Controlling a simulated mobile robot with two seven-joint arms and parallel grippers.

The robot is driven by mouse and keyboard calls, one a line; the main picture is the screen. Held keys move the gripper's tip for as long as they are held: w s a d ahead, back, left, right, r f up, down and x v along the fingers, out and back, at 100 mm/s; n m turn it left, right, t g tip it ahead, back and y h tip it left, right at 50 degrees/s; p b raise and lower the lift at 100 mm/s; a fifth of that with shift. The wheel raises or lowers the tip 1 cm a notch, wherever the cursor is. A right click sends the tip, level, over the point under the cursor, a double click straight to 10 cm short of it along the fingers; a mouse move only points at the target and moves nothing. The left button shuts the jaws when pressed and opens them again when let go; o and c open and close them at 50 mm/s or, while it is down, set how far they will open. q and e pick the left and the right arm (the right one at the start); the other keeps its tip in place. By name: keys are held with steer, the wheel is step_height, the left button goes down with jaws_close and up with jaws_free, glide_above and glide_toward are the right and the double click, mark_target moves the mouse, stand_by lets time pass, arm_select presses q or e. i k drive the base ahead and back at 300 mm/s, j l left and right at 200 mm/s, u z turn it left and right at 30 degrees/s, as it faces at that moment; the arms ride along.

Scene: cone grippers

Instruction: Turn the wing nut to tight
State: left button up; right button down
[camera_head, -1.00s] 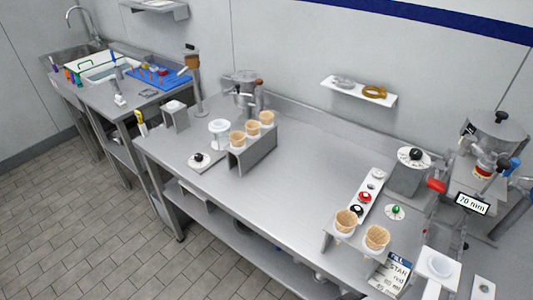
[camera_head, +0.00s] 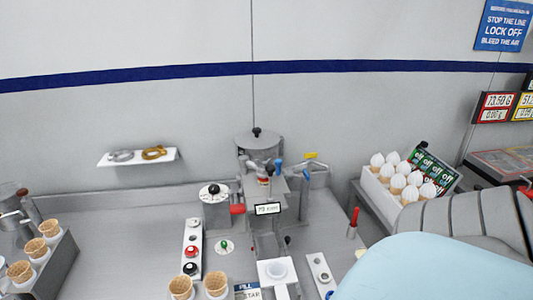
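A filling machine with a round lidded metal hopper (camera_head: 257,145) stands against the wall, in the middle of the head view. Small blue-tipped parts (camera_head: 279,165) and a red-ended part (camera_head: 237,209) stick out around its neck. A small display (camera_head: 267,209) reading about 70 mm is on its front. I cannot make out which of these small parts, if any, is the wing nut, or how tight it is. Neither of my grippers is in view.
Left of the machine are a dial box (camera_head: 214,205) and a panel of red and black knobs (camera_head: 191,250). A cone stand (camera_head: 55,262) is at far left. A white crate (camera_head: 385,190) of filled cones stands right. A large pale blue shape (camera_head: 440,270) blocks the lower right.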

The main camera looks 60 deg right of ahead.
mark_target(262, 164)
steer(key=z, duration=1.7)
steer(key=l+u, duration=0.25)
steer(key=k+l+u, duration=0.25)
steer(key=i+j, duration=0.1)
